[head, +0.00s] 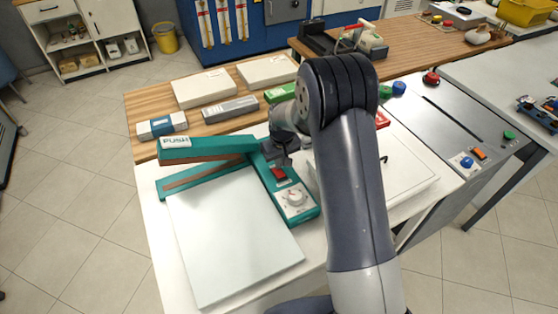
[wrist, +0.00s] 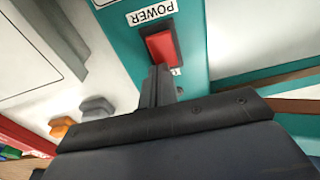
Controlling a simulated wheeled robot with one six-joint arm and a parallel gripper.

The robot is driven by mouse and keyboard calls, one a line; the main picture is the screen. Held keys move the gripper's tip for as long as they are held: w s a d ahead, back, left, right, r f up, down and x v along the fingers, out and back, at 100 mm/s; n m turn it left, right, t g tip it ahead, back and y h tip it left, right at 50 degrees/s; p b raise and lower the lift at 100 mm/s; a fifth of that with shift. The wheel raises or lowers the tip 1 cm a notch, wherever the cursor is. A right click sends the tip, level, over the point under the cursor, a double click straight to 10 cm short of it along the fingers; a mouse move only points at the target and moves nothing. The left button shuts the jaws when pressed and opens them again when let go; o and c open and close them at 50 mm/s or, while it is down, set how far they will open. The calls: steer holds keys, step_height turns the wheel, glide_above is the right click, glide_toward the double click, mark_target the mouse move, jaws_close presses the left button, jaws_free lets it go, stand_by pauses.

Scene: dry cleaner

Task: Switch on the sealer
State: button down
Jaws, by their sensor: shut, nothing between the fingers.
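The teal sealer (head: 255,160) stands on the white table, its arm marked PUSH raised above its base at the left. Its red power switch (head: 279,173) sits on the teal control box, above a white dial (head: 294,198). In the wrist view the red switch (wrist: 161,45) is in a dark frame beside a POWER label (wrist: 150,12). My gripper (head: 277,158) is shut and empty. In the wrist view its fingertips (wrist: 160,72) are right at the near end of the switch; I cannot tell if they touch it.
A white plate (head: 230,235) lies in front of the sealer. Boxes (head: 203,88) stand on the wooden strip behind. A white lidded unit (head: 405,175) is at the right, partly behind my arm. A grey panel with buttons (head: 450,125) lies farther right.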

steer(key=shift+s+d+r, duration=0.2)
steer(key=shift+s+d, duration=0.05)
steer(key=shift+s, duration=0.3)
step_height(320, 180, up, 11)
steer(key=s+b, duration=0.1)
steer(key=shift+s+d+f+b, duration=0.15)
steer(key=shift+d+b, duration=0.1)
steer(key=shift+b, duration=0.15)
glide_above(283, 173)
steer(key=w, duration=0.2)
steer(key=shift+t, duration=0.4)
steer(key=f, duration=0.6)
steer(key=shift+s+a+f, duration=0.15)
steer(key=shift+a+f, duration=0.2)
step_height(283, 173, up, 9)
steer(key=s, duration=0.1)
steer(key=shift+s+d+b, duration=0.25)
steer(key=shift+d+b, duration=0.1)
steer(key=shift+b, duration=0.05)
